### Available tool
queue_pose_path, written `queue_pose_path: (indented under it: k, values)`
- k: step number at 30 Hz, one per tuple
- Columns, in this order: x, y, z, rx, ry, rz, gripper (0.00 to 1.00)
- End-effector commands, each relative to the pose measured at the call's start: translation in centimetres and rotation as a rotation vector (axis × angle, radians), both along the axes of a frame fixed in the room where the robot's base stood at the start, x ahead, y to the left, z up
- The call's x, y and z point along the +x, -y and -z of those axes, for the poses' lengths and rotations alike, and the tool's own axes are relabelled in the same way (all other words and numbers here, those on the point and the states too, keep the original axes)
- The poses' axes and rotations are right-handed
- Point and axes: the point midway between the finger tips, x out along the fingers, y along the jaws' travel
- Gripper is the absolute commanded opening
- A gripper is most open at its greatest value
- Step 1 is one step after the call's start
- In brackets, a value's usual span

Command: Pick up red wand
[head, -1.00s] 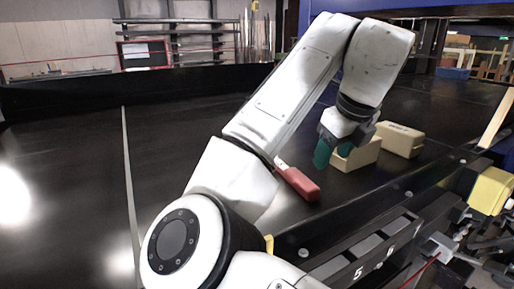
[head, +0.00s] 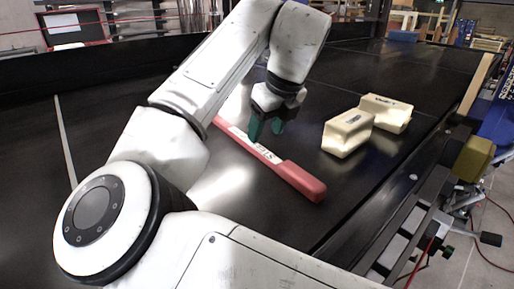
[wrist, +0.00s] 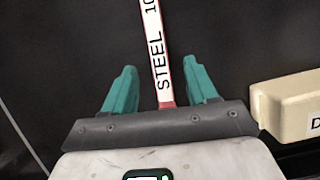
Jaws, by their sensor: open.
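The red wand (head: 298,180) lies on the black conveyor belt. It has a thick red end toward the front right and a white label reading STEEL. In the wrist view its white labelled part (wrist: 153,45) runs up between the fingers, with a short red piece near the palm. My gripper (head: 267,127) points down over the wand, with two green fingers. In the wrist view my gripper (wrist: 160,88) is open, one finger on each side of the wand, apart from it. I cannot tell the exact height of the fingertips above the belt.
Two cream blocks lie right of the wand, a nearer one (head: 346,134) and a farther one (head: 388,112). A cream block (wrist: 290,105) shows close to the gripper's right in the wrist view. The belt's right edge carries rails and a yellow block (head: 474,159).

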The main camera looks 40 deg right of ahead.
Motion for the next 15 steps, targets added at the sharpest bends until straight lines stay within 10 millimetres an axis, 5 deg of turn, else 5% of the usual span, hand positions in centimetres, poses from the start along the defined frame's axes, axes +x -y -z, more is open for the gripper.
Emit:
queue_pose_path:
  k: [15]
  values:
    - [1.8, -0.1, 5.0, 0.000, 0.000, 0.000, 0.57]
